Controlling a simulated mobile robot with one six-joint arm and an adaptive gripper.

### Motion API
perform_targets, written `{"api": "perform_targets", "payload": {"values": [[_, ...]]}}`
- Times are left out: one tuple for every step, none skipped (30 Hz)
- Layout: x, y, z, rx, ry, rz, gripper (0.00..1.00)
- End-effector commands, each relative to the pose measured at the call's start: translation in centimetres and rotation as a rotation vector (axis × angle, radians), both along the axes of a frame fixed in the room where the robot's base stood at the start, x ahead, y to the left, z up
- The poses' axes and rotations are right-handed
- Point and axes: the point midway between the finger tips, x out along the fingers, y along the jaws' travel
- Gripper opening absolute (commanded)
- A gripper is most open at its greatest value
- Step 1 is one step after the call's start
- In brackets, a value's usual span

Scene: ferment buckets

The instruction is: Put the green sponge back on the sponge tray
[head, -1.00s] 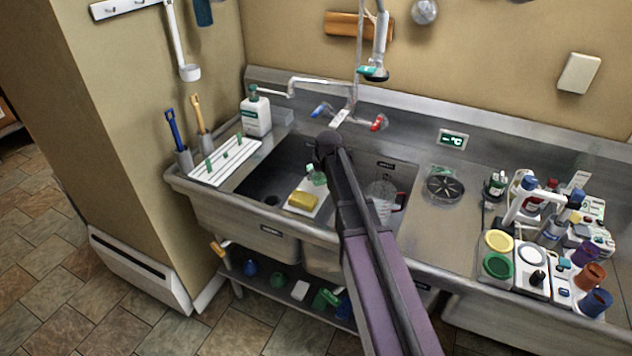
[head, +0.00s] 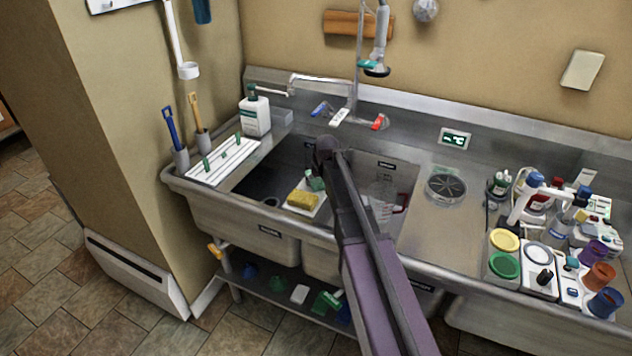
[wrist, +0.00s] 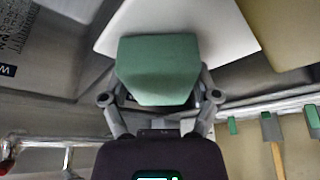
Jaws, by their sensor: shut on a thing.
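The green sponge (head: 316,183) is in my gripper (head: 323,168) above the left sink basin, next to the yellow sponge (head: 302,199). In the wrist view the green sponge (wrist: 158,68) sits between the two fingers of my gripper (wrist: 158,98), which is shut on it. The white sponge tray (head: 313,211) shows under the yellow sponge, and in the wrist view the tray (wrist: 228,38) shows behind the green sponge. Whether the green sponge touches the tray, I cannot tell. My arm hides part of this area.
A clear measuring jug (head: 385,200) stands in the basin to the right. A faucet (head: 345,100) and soap bottle (head: 255,112) are behind. A white drying rack (head: 222,160) lies left of the basin. Bottles and cups crowd the right counter.

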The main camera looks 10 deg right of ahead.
Motion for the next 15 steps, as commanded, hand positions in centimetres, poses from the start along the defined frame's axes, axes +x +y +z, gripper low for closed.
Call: {"api": "perform_targets", "payload": {"values": [[0.00, 0.01, -0.05, 0.000, 0.000, 0.000, 0.40], [0.00, 0.01, -0.12, 0.000, 0.000, 0.000, 0.40], [0.00, 0.02, -0.25, 0.000, 0.000, 0.000, 0.40], [0.00, 0.02, -0.32, 0.000, 0.000, 0.000, 0.40], [0.00, 0.02, -0.40, 0.000, 0.000, 0.000, 0.40], [0.00, 0.02, -0.40, 0.000, 0.000, 0.000, 0.81], [0.00, 0.03, -0.32, 0.000, 0.000, 0.000, 0.90], [0.00, 0.02, -0.31, 0.000, 0.000, 0.000, 0.99], [0.00, 0.03, -0.31, 0.000, 0.000, 0.000, 1.00], [0.00, 0.03, -0.31, 0.000, 0.000, 0.000, 1.00], [0.00, 0.03, -0.31, 0.000, 0.000, 0.000, 1.00], [0.00, 0.03, -0.30, 0.000, 0.000, 0.000, 1.00], [0.00, 0.04, -0.30, 0.000, 0.000, 0.000, 1.00], [0.00, 0.04, -0.30, 0.000, 0.000, 0.000, 1.00], [0.00, 0.04, -0.30, 0.000, 0.000, 0.000, 1.00]]}}
